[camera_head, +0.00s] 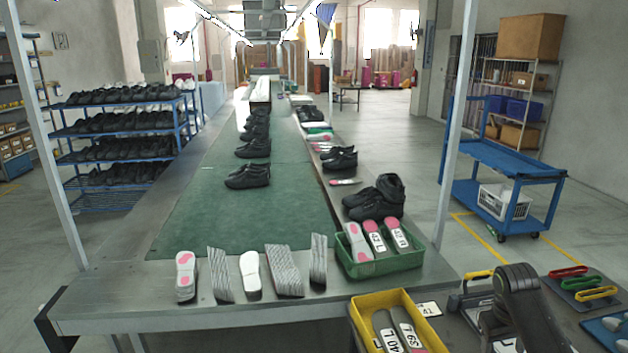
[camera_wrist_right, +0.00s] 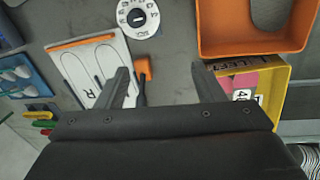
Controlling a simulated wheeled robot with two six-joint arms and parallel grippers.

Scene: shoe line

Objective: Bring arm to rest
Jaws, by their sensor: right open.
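My right arm (camera_head: 520,300) is the dark shape at the lower right of the head view, over the near side table. My left arm and gripper do not show in either view.
The yellow bin with labelled insoles (camera_head: 350,308) stands near the arm. A green bin (camera_head: 398,262), several insoles and black shoes occupy the conveyor table. The wrist view shows an orange tray (camera_wrist_right: 250,52), a white dial (camera_wrist_right: 138,18) and a small orange block (camera_wrist_right: 143,66).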

